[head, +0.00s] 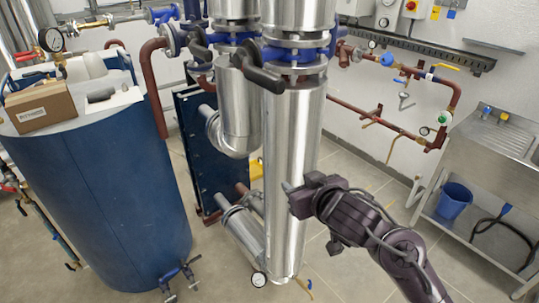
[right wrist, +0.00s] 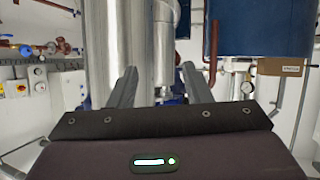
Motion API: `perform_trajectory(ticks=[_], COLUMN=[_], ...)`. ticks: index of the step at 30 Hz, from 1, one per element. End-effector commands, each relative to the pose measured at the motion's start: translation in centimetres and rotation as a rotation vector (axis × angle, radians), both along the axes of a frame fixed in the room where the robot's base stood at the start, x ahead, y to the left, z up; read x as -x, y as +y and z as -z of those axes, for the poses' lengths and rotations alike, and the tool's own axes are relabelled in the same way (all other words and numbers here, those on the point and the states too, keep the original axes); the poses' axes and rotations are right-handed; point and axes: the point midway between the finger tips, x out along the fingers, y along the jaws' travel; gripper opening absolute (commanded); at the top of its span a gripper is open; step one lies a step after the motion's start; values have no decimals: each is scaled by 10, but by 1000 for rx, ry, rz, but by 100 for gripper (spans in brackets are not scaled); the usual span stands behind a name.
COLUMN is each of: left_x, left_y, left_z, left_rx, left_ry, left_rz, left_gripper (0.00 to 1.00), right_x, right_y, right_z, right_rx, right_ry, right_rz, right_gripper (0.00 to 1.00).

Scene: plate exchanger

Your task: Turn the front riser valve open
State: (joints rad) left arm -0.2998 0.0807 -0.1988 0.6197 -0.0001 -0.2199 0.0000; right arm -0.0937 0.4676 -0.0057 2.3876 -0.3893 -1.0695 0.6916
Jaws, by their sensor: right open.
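The front riser (head: 292,170) is a tall silver pipe in the middle of the head view. Near its top is a blue valve (head: 296,53) with a black lever (head: 262,79) that slants down to the right across the pipe. My right gripper (head: 288,187) is in front of the lower riser, well below the lever. In the right wrist view the two fingers of the gripper (right wrist: 161,82) stand apart with nothing held, and silver pipes (right wrist: 103,50) show behind them. I cannot tell whether the gripper touches the riser. My left gripper is not in view.
A blue tank (head: 105,190) with a cardboard box (head: 40,106) on top stands left. A second riser with a similar valve is behind the front one. A steel sink unit (head: 485,150) with a blue bucket (head: 454,201) is at right. Floor (head: 350,240) beside my right arm is clear.

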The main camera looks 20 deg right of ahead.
Motion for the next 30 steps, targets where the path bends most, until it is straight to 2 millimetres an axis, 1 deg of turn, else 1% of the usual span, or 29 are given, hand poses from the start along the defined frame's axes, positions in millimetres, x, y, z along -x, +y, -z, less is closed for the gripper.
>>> perform_trajectory(ticks=[1, 2, 3, 6, 9, 12, 14, 17, 27, 30], left_x=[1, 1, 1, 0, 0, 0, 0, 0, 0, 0], left_y=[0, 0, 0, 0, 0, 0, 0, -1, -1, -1], left_z=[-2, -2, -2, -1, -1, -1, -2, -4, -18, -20], left_rx=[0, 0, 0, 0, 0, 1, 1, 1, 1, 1], left_ry=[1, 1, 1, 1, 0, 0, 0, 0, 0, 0], left_rz=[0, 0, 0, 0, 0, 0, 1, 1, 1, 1], left_gripper=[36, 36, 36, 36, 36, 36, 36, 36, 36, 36], right_x=[-15, -20, -25, -28, -26, -23, -23, -30, -79, -89], right_y=[1, 3, 6, 11, 13, 14, 15, 17, 35, 38], right_z=[-52, -75, -104, -156, -187, -202, -207, -210, -211, -209], right_rx=[-9, -26, -50, -99, -132, -151, -160, -169, -169, -169], right_ry=[-130, -188, -254, -352, -393, -406, -408, -408, -408, -407], right_rz=[-38, -65, -101, -184, -238, -268, -277, -280, -278, -279], right_gripper=[45, 45, 45, 45, 45, 45, 45, 45, 45, 45])
